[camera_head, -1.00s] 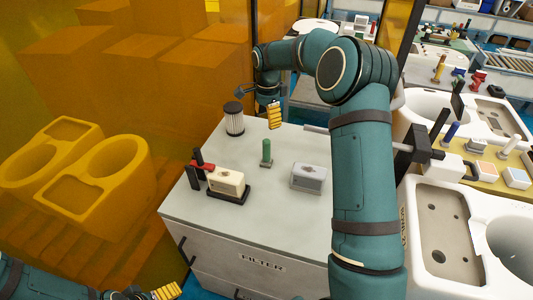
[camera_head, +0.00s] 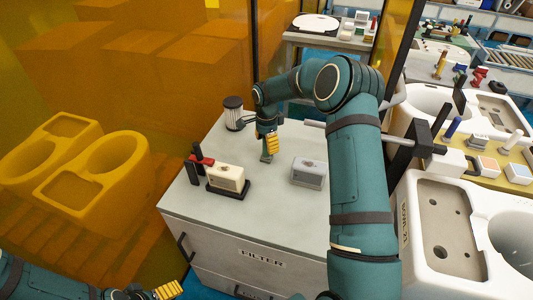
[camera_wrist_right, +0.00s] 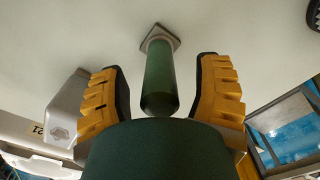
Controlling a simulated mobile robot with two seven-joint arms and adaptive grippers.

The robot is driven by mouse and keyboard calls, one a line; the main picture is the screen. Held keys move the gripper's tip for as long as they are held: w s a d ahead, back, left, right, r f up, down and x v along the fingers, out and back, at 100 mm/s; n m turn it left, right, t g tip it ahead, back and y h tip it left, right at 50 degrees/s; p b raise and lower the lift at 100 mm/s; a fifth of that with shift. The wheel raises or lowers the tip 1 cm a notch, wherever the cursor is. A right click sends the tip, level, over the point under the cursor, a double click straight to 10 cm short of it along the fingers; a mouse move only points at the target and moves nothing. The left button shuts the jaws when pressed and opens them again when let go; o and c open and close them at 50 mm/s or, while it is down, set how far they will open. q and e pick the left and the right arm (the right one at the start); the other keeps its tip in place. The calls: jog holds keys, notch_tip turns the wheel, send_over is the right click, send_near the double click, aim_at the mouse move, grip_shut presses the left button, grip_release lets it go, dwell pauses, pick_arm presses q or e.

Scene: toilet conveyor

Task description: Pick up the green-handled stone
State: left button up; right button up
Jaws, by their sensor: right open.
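The green-handled stone stands upright on the grey filter cabinet top (camera_head: 225,222). In the head view only its small grey base (camera_head: 266,159) and a bit of green show below my right gripper (camera_head: 270,142). In the right wrist view its green handle (camera_wrist_right: 160,78) stands between the two yellow-padded fingers of my right gripper (camera_wrist_right: 162,88), with gaps on both sides. That gripper is open, around the handle and not closed on it. My left gripper (camera_head: 168,290) shows partly at the bottom left edge, away from the cabinet, and its opening cannot be judged.
A grey block (camera_head: 308,172) lies right of the stone. A cream block on a black tray (camera_head: 232,190) and a red-and-black clamp (camera_head: 199,163) stand to the left. A filter cylinder (camera_head: 233,114) stands behind. White toilet shells (camera_head: 440,225) stand on the right.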

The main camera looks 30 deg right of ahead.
jog(key=shift+f, duration=0.25)
grip_shut()
jog(key=shift+r, duration=0.1)
notch_tip(320, 180, up, 10)
jog(key=shift+p, duration=0.45)
